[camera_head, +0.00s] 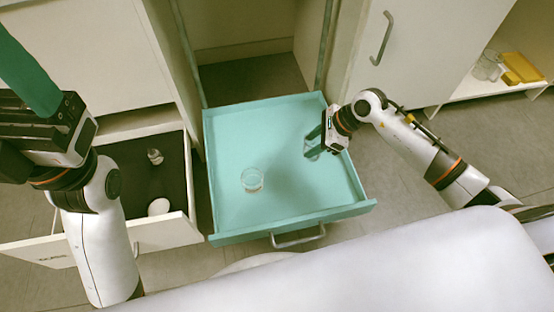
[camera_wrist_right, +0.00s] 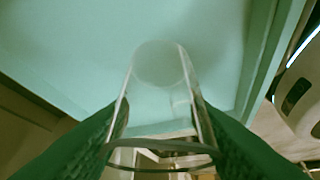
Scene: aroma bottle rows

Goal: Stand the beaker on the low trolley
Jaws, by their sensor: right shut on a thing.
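Another clear glass vessel (camera_head: 252,180) stands on the trolley, left of the gripper. My left gripper (camera_head: 28,70) is at the upper left; its fingers are partly cut off by the frame edge.
An open drawer (camera_head: 185,225) at the left holds a small glass jar (camera_head: 155,156) and a white round thing (camera_head: 158,206). A shelf (camera_head: 465,92) at the upper right holds glassware (camera_head: 487,66) and a yellow object (camera_head: 522,68).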

